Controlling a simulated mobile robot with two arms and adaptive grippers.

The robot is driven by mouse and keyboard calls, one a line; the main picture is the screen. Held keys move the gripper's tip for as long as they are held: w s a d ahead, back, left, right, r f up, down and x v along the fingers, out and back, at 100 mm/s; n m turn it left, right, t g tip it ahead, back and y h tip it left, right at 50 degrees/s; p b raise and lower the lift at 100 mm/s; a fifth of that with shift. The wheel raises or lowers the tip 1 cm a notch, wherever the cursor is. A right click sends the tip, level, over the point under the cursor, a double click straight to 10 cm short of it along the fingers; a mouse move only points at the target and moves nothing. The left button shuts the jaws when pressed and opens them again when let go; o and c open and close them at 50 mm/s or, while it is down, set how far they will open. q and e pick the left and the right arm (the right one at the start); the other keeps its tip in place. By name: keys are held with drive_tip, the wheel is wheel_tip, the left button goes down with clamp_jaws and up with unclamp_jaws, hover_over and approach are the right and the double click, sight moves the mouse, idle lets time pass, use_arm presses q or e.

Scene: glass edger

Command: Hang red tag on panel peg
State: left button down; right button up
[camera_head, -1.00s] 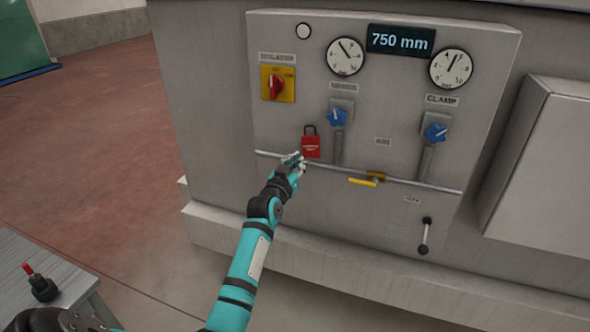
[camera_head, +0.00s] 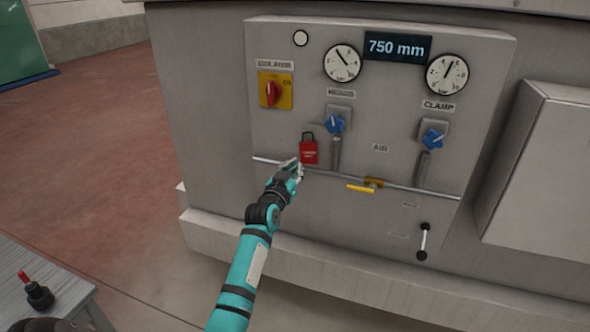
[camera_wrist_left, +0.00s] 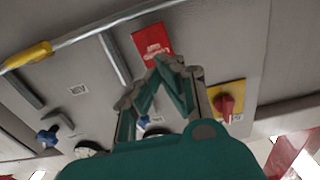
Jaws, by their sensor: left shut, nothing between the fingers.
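The red tag (camera_head: 309,152) has white lettering and a dark loop at its top. It is upright against the grey panel (camera_head: 380,100), below and right of the isolator switch. The loop seems to be on the panel, but I cannot make out the peg behind it. My left gripper (camera_head: 297,169) is shut and empty, just below and left of the tag's lower edge. In the left wrist view the tag (camera_wrist_left: 152,45) lies just beyond the shut fingertips (camera_wrist_left: 165,66); I cannot tell whether they touch. My right gripper is not in view.
A horizontal pipe (camera_head: 420,189) with a yellow-handled valve (camera_head: 361,187) crosses the panel near the gripper. The isolator (camera_head: 275,91), blue knobs (camera_head: 335,123) and gauges sit above. A black object with a red top (camera_head: 37,292) stands on a grey table at lower left.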

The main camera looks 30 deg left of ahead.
use_arm(q)
drive_tip(key=shift+w, duration=0.15)
idle(0.3)
drive_tip(key=shift+b+x, duration=1.85)
drive_tip(key=shift+x, duration=0.85)
drive_tip(key=shift+b+x, duration=1.15)
drive_tip(key=shift+x, duration=0.25)
drive_tip(key=shift+p+v, duration=1.55)
drive_tip(key=shift+p, duration=0.1)
idle(0.6)
drive_tip(key=p, duration=0.6)
approach(306, 152)
drive_tip(key=shift+v, duration=0.85)
